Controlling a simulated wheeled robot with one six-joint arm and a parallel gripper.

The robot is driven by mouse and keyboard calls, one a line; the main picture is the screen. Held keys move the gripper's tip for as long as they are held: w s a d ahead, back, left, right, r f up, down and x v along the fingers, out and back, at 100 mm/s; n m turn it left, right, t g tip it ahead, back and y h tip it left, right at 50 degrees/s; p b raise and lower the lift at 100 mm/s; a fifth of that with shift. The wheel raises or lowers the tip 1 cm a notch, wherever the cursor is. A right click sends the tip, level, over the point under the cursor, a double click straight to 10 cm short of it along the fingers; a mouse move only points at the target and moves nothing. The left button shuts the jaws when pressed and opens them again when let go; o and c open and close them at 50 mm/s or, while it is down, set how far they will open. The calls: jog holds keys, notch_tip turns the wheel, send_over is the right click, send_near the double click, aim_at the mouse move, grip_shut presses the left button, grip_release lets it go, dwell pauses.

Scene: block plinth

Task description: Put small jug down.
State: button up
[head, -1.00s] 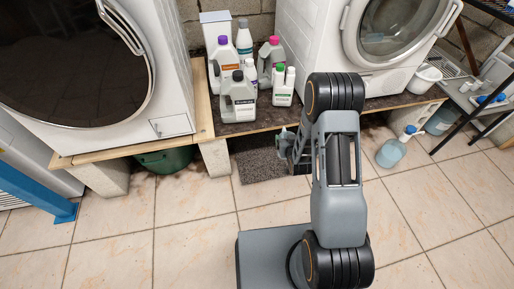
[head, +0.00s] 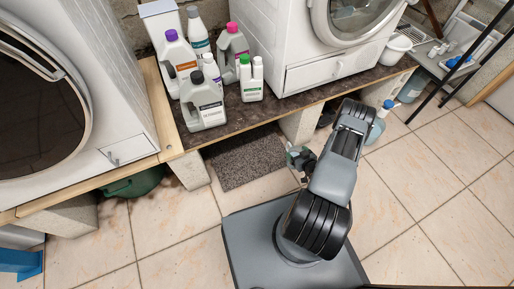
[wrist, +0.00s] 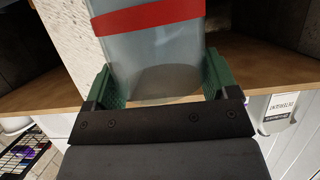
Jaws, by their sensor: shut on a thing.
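The small jug (wrist: 155,62) fills the middle of the wrist view, a grey-blue translucent body with a red band across it. My gripper (wrist: 158,85) has its green fingers on both sides of the jug and is shut on it. In the head view my gripper (head: 300,160) is low, in front of the dark plinth's front edge, beyond my folded arm. The jug is mostly hidden or too small to make out there. Its base and what lies under it cannot be told.
The plinth top (head: 250,112) holds several bottles, including a grey jug with a black cap (head: 203,105) and a white green-capped bottle (head: 250,80). Washing machines stand left and right. A dark mat (head: 245,160) lies under the plinth. A blue-capped jug (head: 380,122) stands on the floor.

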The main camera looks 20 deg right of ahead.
jog(key=w+a+f+b, duration=0.7)
jog(key=w+a+f, duration=0.1)
jog(key=f, duration=0.4)
jog(key=shift+w+a+f+b, duration=0.25)
jog(key=shift+w+a+b, duration=0.15)
jog(key=shift+w, duration=0.35)
jog(key=shift+f, duration=0.1)
jog(key=o, duration=1.4)
